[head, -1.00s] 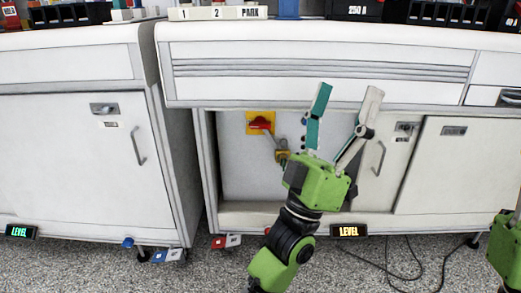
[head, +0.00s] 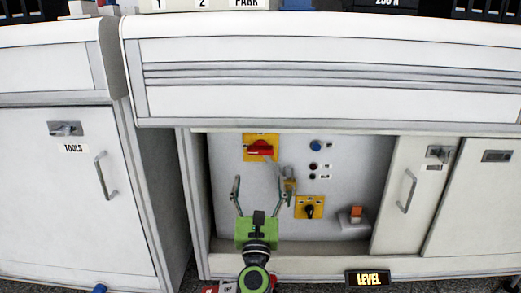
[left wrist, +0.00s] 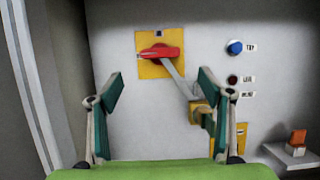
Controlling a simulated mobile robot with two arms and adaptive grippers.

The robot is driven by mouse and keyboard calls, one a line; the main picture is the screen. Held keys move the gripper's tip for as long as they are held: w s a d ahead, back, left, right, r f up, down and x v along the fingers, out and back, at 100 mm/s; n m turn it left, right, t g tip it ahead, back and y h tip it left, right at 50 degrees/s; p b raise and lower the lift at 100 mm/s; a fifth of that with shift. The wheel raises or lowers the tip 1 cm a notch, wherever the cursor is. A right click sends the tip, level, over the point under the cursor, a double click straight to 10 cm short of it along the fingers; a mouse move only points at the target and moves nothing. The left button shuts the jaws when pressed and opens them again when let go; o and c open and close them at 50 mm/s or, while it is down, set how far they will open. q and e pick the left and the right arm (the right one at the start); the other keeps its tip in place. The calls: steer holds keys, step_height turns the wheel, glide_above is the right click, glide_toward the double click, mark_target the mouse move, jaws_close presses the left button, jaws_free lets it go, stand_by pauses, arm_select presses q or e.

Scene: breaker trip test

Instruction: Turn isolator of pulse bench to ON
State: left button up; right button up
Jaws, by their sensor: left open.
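The isolator (head: 261,148) is a red rotary handle on a yellow plate, on the back panel of the open bench bay; the handle lies about level. In the left wrist view the isolator (left wrist: 160,52) is ahead, above and between my fingers. A grey bar (left wrist: 177,78) slants down right from it to a brass padlock-like piece (left wrist: 202,108), which also shows in the head view (head: 289,185). My left gripper (head: 260,181) is open and empty, below the handle and apart from it. Its right finger overlaps the brass piece in the wrist view; contact cannot be told. My right gripper is out of view.
A blue button (left wrist: 234,47) marked TRY and small dark buttons (head: 313,167) sit right of the isolator. A black knob on a yellow plate (head: 309,207) and an orange rocker (head: 356,213) are lower right. The bay's left wall (head: 195,200) and the counter bound the space.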

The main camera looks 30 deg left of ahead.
mark_target(260, 154)
arm_select(q)
steer(key=x, duration=1.2)
steer(key=shift+r, duration=0.1)
steer(key=c, duration=1.1)
